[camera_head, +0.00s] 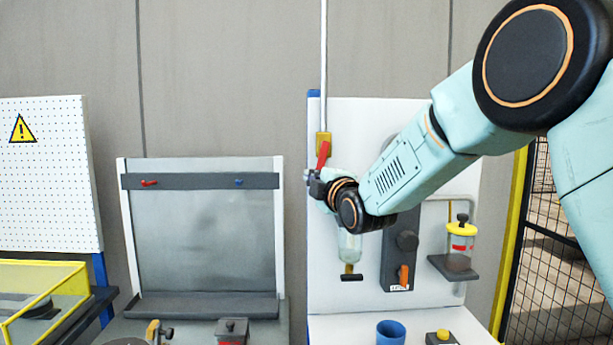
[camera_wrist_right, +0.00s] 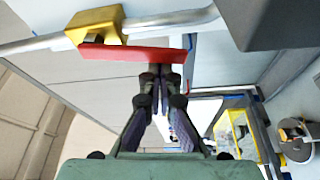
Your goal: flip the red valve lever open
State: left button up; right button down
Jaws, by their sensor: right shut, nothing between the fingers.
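The red valve lever (camera_head: 323,155) hangs down and slightly tilted from a yellow valve block (camera_head: 323,138) on a thin vertical pipe. In the right wrist view the red lever (camera_wrist_right: 135,54) lies across the top, with the yellow block (camera_wrist_right: 97,24) at its left end. My right gripper (camera_wrist_right: 160,74) is shut and empty, its fingertips at the lever's edge near its free end. I cannot tell whether they touch it. In the head view my right gripper (camera_head: 314,183) is just below the lever, partly hidden by its wrist. My left gripper is not in view.
A white panel (camera_head: 350,112) stands behind my right arm. A clear vessel (camera_head: 348,246) hangs below the wrist. A dark box with an orange handle (camera_head: 403,276) and a yellow-lidded jar (camera_head: 461,243) are to the right. A blue cup (camera_head: 390,333) stands below.

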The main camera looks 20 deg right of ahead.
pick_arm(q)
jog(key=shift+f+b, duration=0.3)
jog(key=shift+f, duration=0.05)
pick_arm(e)
jog(key=shift+s+d+f+n, duration=0.15)
jog(key=shift+d+n, duration=0.1)
jog(key=shift+d, duration=0.15)
jog(key=shift+s+d+f+n, duration=0.1)
jog(key=shift+d+n, duration=0.15)
jog(key=shift+d, duration=0.15)
jog(key=shift+w+a, duration=0.1)
jog(key=shift+a, duration=0.05)
